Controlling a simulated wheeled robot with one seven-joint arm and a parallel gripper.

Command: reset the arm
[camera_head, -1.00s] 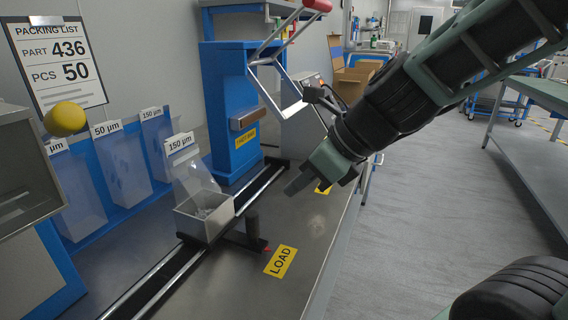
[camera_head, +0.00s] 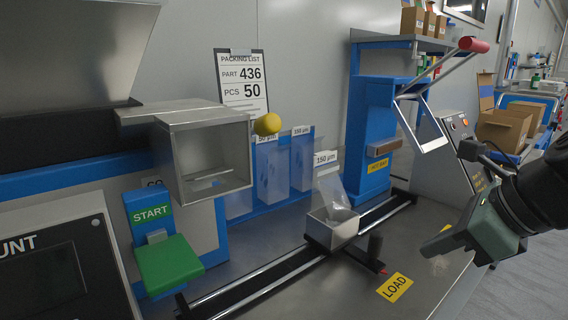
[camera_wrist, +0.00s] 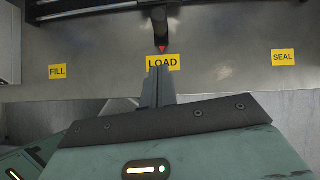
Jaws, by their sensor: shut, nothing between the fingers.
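My gripper (camera_head: 436,243) is at the right of the head view, above the front edge of the steel table (camera_head: 325,288). Its fingers are together and hold nothing. In the wrist view the shut fingers (camera_wrist: 158,86) point at the yellow LOAD label (camera_wrist: 163,62). My dark arm reaches in from the right edge of the head view.
A metal box (camera_head: 333,228) with a clear bag (camera_head: 331,190) sits on the rail (camera_head: 270,285), beside a black handle (camera_head: 375,248). A blue sealing stand (camera_head: 378,130) with a red-tipped lever (camera_head: 473,44) rises behind. A green START pad (camera_head: 170,265) is at left.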

